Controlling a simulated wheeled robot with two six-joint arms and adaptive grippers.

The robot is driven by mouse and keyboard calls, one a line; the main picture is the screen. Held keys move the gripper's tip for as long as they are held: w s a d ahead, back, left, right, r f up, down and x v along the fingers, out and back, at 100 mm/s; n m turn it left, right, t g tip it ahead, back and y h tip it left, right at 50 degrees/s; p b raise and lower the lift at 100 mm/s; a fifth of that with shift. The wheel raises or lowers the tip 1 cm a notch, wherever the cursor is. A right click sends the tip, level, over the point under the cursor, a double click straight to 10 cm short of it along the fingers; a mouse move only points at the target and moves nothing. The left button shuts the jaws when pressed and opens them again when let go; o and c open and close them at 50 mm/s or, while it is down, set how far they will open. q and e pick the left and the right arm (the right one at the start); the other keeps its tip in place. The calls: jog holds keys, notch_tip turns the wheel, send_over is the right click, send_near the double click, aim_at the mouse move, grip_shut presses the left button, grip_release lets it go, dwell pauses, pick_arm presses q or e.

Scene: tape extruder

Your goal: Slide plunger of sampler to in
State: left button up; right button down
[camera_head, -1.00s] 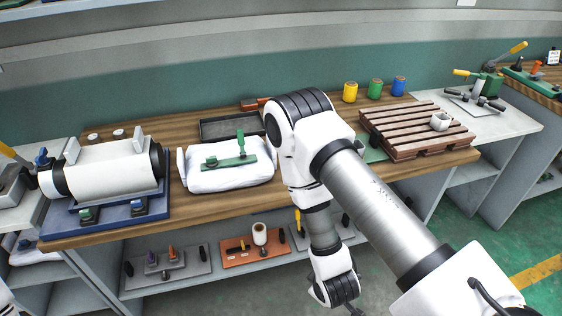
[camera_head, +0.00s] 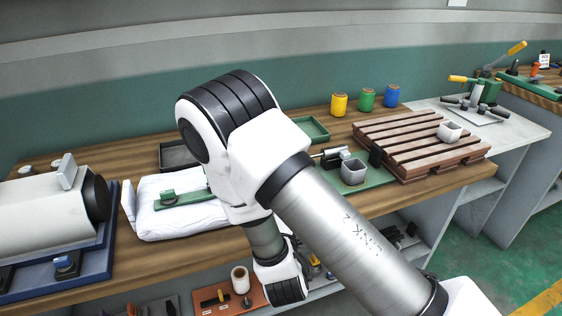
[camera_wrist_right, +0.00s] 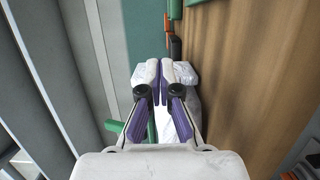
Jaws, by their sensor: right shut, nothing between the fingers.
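A device on a green base (camera_head: 378,178) stands on the bench beside the pallet. It has a dark cylinder with a rod (camera_head: 332,156), a grey square cup (camera_head: 354,172) and a black upright block (camera_head: 376,156). It may be the sampler, but I cannot tell for sure; my right arm partly hides that part of the bench. My right gripper (camera_wrist_right: 166,68) is shut and empty in the right wrist view, above a white pad (camera_wrist_right: 180,118) with a green part (camera_wrist_right: 137,118) next to the fingers. My left gripper is not in view.
A white bag (camera_head: 180,222) with a green tool (camera_head: 185,198) lies left of my right arm. A white roller machine (camera_head: 50,215) stands at far left. Yellow, green and blue pots stand behind. A shelf runs below the bench.

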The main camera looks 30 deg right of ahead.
jog(key=shift+w+d+r, duration=0.15)
jog(key=shift+w+d, duration=0.05)
jog(key=shift+w, duration=0.15)
jog(key=shift+r, duration=0.2)
jog(key=shift+w+r, duration=0.25)
jog(key=x, duration=0.9)
jog(key=shift+d+f+p, duration=0.1)
jog(key=shift+d+p, duration=0.05)
jog(key=shift+p, duration=0.15)
jog(key=d, duration=0.1)
jog(key=s+d, duration=0.1)
jog(key=shift+d, duration=0.35)
jog(key=shift+s+d+f, duration=0.1)
jog(key=shift+s+d, duration=0.1)
jog(key=shift+d, duration=0.3)
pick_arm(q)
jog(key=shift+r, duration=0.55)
pick_arm(e)
jog(key=shift+a, duration=0.15)
